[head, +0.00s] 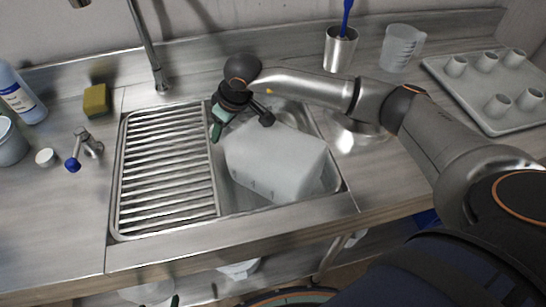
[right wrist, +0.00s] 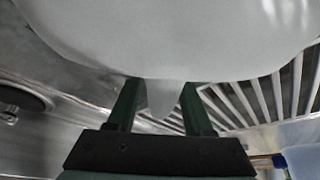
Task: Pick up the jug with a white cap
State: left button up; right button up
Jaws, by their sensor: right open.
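A large white jug (head: 275,165) lies tilted in the steel sink basin (head: 235,198). Its cap end is hidden behind my right gripper in the head view, so I cannot see the cap's colour there. My right gripper (head: 238,120) is at the jug's upper left end, with its fingers open. In the right wrist view the white jug body (right wrist: 170,40) fills the top. A pale tapering part of it hangs between the open green fingers (right wrist: 160,92), with gaps on both sides. I cannot tell whether this is the handle or the neck. My left gripper does not show.
A ribbed drainboard (head: 165,165) lies left of the basin, with a tall faucet (head: 150,50) behind. A yellow sponge (head: 96,99), a blue-tipped tap (head: 85,150) and a bottle (head: 20,95) stand left. A steel cup (head: 340,50), measuring jug (head: 400,48) and cup tray (head: 465,95) stand right.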

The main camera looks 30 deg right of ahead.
jog(key=shift+f, duration=0.25)
grip_shut()
jog(key=shift+r, duration=0.1)
dwell(0.3)
